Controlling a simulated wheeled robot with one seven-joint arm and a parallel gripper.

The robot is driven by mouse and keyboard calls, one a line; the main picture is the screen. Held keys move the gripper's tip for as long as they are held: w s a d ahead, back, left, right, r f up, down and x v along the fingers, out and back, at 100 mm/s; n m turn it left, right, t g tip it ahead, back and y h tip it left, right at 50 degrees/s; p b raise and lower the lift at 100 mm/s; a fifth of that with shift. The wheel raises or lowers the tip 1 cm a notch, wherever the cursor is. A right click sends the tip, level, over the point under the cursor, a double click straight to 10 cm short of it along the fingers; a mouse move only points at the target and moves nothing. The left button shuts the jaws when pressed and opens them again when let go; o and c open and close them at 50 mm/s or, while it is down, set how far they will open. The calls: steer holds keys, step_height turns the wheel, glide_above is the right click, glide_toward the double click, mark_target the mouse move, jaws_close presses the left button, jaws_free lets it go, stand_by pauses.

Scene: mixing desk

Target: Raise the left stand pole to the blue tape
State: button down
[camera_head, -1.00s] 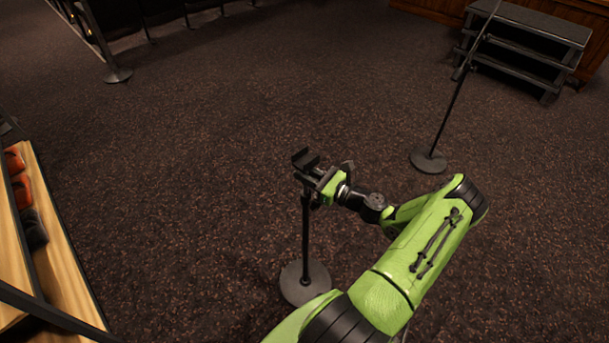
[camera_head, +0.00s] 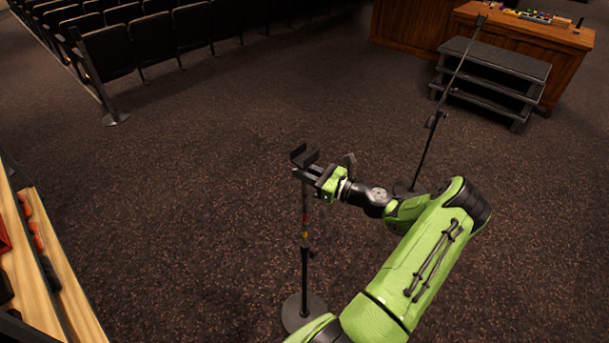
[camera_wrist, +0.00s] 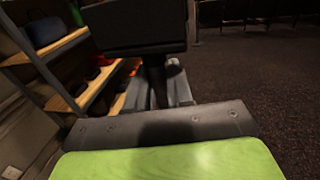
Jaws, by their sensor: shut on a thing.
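The left stand pole (camera_head: 305,212) stands upright at the middle of the head view, on a round dark base (camera_head: 292,312). A thin upper section shows above the dark collar (camera_head: 306,253), with small red and yellow bands on it. I cannot make out blue tape. My gripper (camera_head: 309,174) is shut on the pole near its top. A dark bracket-like shape (camera_head: 304,155) shows above the grip; I cannot tell what it belongs to. In the wrist view, dark parts hide most of the grip.
A second stand (camera_head: 431,140) with a slanting upper rod is behind my arm at the right. Black steps (camera_head: 495,65) and a wooden desk (camera_head: 545,35) are beyond it. Wooden shelves (camera_head: 60,275) are at the left, seats (camera_head: 110,52) at the back. Carpet between is open.

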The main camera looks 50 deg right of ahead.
steer(key=shift+r+p, duration=0.55)
steer(key=shift+r, duration=0.85)
steer(key=shift+f, duration=0.1)
steer(key=c, duration=1.2)
jaws_free()
steer(key=shift+o, duration=0.2)
steer(key=shift+f, duration=0.1)
steer(key=b+v, duration=0.1)
steer(key=v, duration=1.4)
steer(key=shift+s+b, duration=0.3)
steer(key=shift+s, duration=0.1)
